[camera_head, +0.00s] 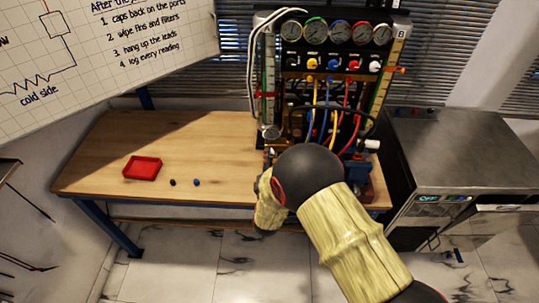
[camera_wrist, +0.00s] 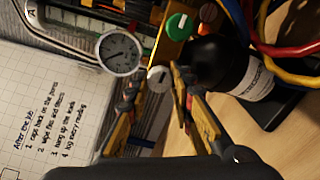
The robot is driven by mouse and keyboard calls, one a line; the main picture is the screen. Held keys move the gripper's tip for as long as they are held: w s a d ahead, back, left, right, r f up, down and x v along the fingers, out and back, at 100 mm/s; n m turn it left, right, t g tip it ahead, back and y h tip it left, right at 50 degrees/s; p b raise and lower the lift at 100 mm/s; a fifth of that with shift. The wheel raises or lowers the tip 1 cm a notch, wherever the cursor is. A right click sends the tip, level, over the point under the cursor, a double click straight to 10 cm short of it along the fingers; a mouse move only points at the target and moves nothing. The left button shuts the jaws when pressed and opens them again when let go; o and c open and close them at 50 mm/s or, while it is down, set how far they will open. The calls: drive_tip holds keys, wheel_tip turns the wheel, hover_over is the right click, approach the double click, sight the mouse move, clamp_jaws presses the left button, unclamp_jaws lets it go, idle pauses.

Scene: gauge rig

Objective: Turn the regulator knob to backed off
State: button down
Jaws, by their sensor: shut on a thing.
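In the wrist view, a small grey round knob (camera_wrist: 158,79), which I take to be the regulator knob, sits between the fingertips of my gripper (camera_wrist: 157,88). The yellow fingers are shut on it from both sides. A thin mark shows on its face, but I cannot read its setting. A round white-faced gauge (camera_wrist: 119,52) is just left of the knob. A green knob (camera_wrist: 180,26) on a brass-coloured block is above it. In the head view my arm hides my gripper and the knob in front of the gauge rig (camera_head: 333,62).
A dark bottle with a white label (camera_wrist: 257,78) stands close to the right finger, with coloured hoses beyond. On the wooden bench (camera_head: 105,165) are a red tray (camera_head: 142,167) and two small caps (camera_head: 196,182). A steel unit (camera_head: 450,150) stands right of the bench.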

drive_tip(key=shift+n, duration=0.6)
drive_tip(key=c, duration=1.5)
unclamp_jaws()
drive_tip(key=shift+c, duration=0.2)
drive_tip(key=s, duration=1.2)
drive_tip(key=shift+a, duration=0.2)
